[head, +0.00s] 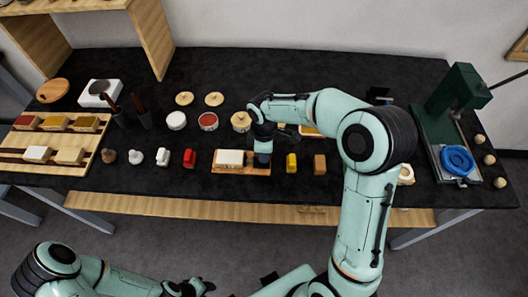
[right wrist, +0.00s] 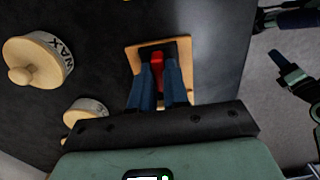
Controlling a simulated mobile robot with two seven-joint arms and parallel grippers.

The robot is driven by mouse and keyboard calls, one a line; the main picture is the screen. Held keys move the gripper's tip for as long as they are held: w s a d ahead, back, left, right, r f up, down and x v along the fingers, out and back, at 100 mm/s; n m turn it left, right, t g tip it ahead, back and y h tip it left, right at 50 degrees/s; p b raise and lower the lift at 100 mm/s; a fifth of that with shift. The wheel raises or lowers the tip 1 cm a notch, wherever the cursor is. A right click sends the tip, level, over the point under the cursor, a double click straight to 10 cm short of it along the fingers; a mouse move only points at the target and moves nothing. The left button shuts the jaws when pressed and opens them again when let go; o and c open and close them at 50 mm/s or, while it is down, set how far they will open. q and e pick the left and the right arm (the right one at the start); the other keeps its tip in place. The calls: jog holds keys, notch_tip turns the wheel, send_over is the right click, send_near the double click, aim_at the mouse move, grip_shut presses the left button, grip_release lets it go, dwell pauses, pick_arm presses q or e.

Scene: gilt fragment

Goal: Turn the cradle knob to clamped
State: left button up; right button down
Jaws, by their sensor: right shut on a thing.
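The cradle is a wooden base (head: 240,170) with a white block (head: 230,157) on its left part, near the table's front edge. My right gripper (head: 262,158) points down at the base's right end. In the right wrist view its two blue fingers (right wrist: 159,82) are shut on a red knob (right wrist: 157,60), one on each side. The wooden base (right wrist: 135,60) shows around the fingertips; its near part and any position marks are hidden. My left gripper (head: 192,288) is low in the head view, away from the table, and its fingers are unclear.
Lidded jars stand behind, one labelled WAX (right wrist: 40,62). A green press (head: 455,105) stands far right. My right arm covers part of the table.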

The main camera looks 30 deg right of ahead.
jog(key=shift+r, duration=0.1)
jog(key=c, duration=1.1)
grip_release()
pick_arm(q)
jog(key=shift+w+r+p, duration=0.65)
jog(key=shift+w+r, duration=0.15)
jog(key=shift+r, duration=0.05)
pick_arm(e)
notch_tip(320, 180, up, 13)
jog(key=shift+r, duration=0.2)
jog(key=shift+f, duration=0.1)
